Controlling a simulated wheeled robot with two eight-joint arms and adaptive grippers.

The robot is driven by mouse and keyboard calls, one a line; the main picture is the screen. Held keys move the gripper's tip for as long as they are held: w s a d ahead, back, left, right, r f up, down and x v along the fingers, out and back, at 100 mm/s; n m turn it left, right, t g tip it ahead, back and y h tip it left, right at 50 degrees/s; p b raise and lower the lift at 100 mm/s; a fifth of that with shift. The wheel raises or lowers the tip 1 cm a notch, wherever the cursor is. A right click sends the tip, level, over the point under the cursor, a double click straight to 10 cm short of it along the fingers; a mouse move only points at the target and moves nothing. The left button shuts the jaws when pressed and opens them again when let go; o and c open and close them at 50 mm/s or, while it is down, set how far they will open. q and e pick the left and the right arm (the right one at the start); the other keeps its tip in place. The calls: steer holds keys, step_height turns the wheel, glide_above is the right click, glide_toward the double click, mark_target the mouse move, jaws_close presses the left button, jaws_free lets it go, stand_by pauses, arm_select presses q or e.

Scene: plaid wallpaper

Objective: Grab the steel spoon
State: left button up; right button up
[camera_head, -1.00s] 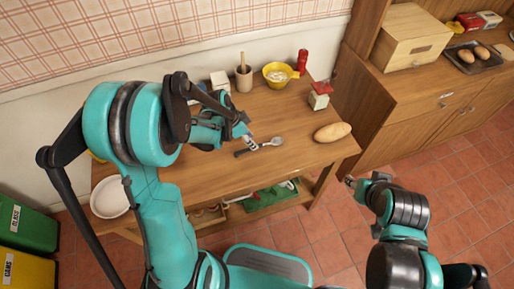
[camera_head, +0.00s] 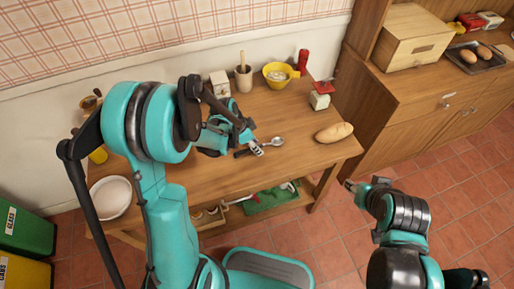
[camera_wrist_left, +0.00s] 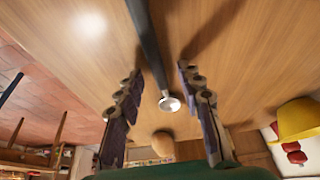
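The steel spoon (camera_head: 277,142) lies on the wooden table (camera_head: 290,166), its bowl to the right and its dark handle to the left. My left gripper (camera_head: 257,149) is over the spoon and hides part of its middle. In the left wrist view the spoon (camera_wrist_left: 171,103) runs between the two parted fingers of my left gripper (camera_wrist_left: 160,82), touching neither that I can see. That gripper is open and empty. My right gripper (camera_head: 351,184) is off the table's right end, over the floor; its fingers are too small to read.
A bread loaf (camera_head: 334,132) lies right of the spoon. A yellow bowl (camera_head: 277,76), a utensil pot (camera_head: 243,79), a red bottle (camera_head: 303,60) and a red-topped jar (camera_head: 320,99) stand behind. A white bowl (camera_head: 110,197) is at the left end. Table front is mostly clear.

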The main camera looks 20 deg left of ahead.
arm_select(q)
steer(key=shift+c, duration=0.4)
jaws_close()
